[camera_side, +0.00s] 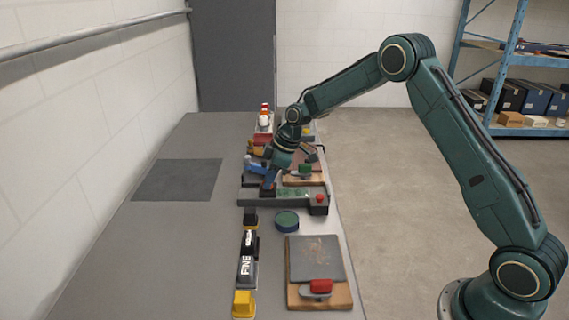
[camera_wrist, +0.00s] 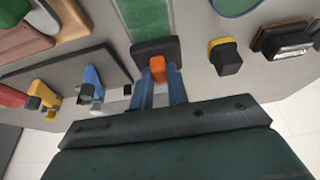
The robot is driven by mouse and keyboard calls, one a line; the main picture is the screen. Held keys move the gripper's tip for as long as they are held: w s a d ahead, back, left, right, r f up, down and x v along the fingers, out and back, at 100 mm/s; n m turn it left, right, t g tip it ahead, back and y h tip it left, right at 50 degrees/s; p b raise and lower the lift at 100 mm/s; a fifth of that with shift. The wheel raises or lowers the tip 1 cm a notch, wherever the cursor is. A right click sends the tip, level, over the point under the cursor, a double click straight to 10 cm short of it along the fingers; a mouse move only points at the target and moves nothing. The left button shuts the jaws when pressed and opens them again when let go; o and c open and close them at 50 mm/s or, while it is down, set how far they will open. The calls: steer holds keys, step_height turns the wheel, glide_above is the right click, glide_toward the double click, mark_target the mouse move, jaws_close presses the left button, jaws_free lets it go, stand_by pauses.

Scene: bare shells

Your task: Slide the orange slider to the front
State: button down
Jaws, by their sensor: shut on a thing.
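The orange slider (camera_wrist: 157,69) shows in the wrist view, at the end of a dark base with a green panel (camera_wrist: 148,20). My gripper (camera_wrist: 161,82) has its two blue fingers on either side of the slider, shut on it. In the side view my gripper (camera_side: 268,186) reaches down to the left end of the dark slider base (camera_side: 291,193), which has a red knob (camera_side: 319,198) at its right end. The slider itself is hidden behind my fingers there.
A blue lever (camera_wrist: 93,80) and a yellow part (camera_wrist: 46,95) stand left of my fingers in the wrist view. A black and yellow block (camera_wrist: 225,56) is to the right. In the side view, a green round piece (camera_side: 287,221) and a board with a red-handled tool (camera_side: 318,287) lie nearer the camera.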

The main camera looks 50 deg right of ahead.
steer(key=s+d, duration=1)
steer(key=shift+s+d, duration=0.25)
steer(key=c, duration=1.5)
jaws_free()
steer(key=shift+s, duration=0.1)
steer(key=shift+o, duration=0.7)
steer(key=v, duration=1.3)
steer(key=shift+r, duration=0.4)
